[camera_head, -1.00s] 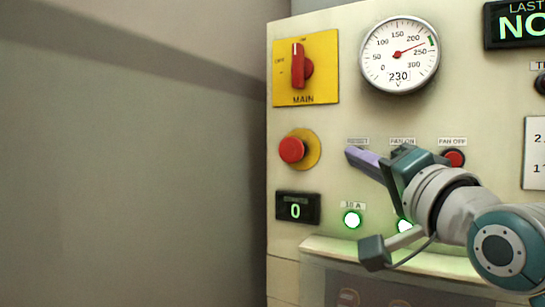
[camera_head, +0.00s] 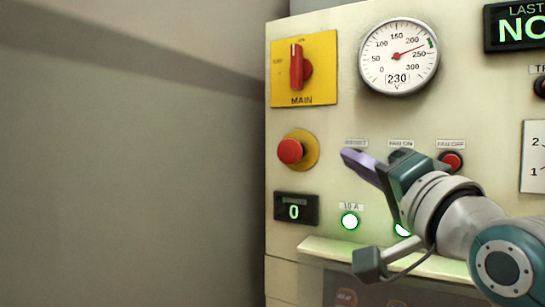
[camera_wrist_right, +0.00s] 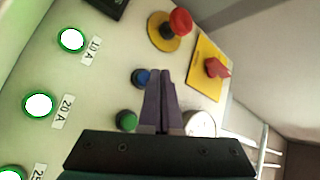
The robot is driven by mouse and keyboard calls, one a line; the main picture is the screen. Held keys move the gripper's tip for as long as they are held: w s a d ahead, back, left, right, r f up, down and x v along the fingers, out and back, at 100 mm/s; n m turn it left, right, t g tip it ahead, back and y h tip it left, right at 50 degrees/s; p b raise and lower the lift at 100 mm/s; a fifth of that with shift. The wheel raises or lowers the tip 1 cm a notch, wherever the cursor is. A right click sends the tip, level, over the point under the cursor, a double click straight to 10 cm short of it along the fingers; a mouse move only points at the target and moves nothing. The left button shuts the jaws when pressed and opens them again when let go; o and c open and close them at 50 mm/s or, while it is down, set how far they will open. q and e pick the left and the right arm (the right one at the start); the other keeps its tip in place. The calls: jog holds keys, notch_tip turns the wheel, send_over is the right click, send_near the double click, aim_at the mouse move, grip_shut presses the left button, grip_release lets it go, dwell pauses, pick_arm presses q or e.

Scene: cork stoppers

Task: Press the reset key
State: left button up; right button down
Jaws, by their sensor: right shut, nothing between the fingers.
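The reset key is the blue button (camera_wrist_right: 141,77) in the right wrist view. In the head view its label (camera_head: 356,143) shows, but my fingers hide the key. My right gripper (camera_head: 349,157) is shut and empty, its purple fingers reaching to the panel just below that label. In the right wrist view the shut fingertips (camera_wrist_right: 161,73) are right beside the blue button; I cannot tell if they touch it. My left gripper is not in view.
The green fan-on button (camera_wrist_right: 127,120) is close to my fingers. The red fan-off button (camera_head: 451,161) is to the right. A red emergency button (camera_head: 291,151) and the yellow main switch plate (camera_head: 304,90) are to the left. A counter (camera_head: 296,208) reads 0.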

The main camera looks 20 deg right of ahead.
jog(key=s+a+p, duration=0.2)
jog(key=s+a, duration=0.1)
jog(key=shift+s+a, duration=0.15)
jog(key=shift+a, duration=0.25)
dwell(0.7)
